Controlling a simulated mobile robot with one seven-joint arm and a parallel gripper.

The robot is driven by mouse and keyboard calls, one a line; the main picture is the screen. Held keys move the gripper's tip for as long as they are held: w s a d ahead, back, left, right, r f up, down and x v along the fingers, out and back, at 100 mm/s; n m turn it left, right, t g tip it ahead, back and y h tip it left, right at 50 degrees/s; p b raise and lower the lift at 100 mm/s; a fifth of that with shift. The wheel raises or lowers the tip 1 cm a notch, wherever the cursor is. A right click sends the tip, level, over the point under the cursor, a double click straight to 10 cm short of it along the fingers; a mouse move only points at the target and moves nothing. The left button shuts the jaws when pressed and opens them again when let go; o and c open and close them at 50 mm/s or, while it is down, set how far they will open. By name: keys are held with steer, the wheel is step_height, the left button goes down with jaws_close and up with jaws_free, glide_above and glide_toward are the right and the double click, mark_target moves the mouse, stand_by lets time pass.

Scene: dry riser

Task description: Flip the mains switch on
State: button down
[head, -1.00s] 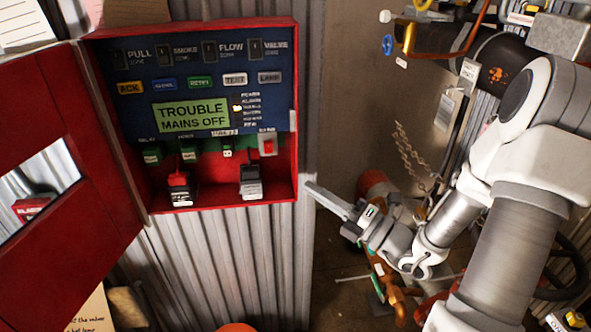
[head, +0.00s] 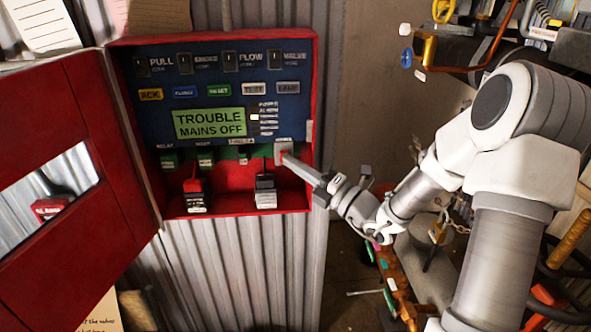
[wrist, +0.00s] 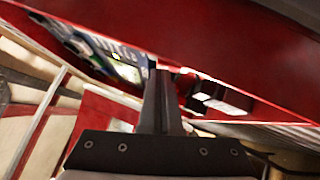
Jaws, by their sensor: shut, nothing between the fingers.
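The green display (head: 209,123) reads "TROUBLE MAINS OFF". My gripper (head: 288,158) is shut and empty, with its tip at the lower part of the switch, hiding part of the rocker. I cannot tell whether it touches. In the wrist view my shut gripper (wrist: 163,78) points into the box, and the switch is not clear there.
The red door (head: 60,190) with a window stands open at the left. Two batteries, a left one (head: 196,197) and a right one (head: 265,192), stand on the box floor, the right one close below my gripper. Pipes and valves fill the right side.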

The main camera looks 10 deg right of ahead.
steer(key=shift+r, duration=0.1)
steer(key=p, duration=0.2)
steer(key=r+m+h+p, duration=0.1)
steer(key=p, duration=0.2)
steer(key=shift+w+r+g, duration=0.15)
steer(key=shift+w+g, duration=0.15)
steer(key=shift+d+f, duration=0.1)
steer(key=shift+f, duration=0.2)
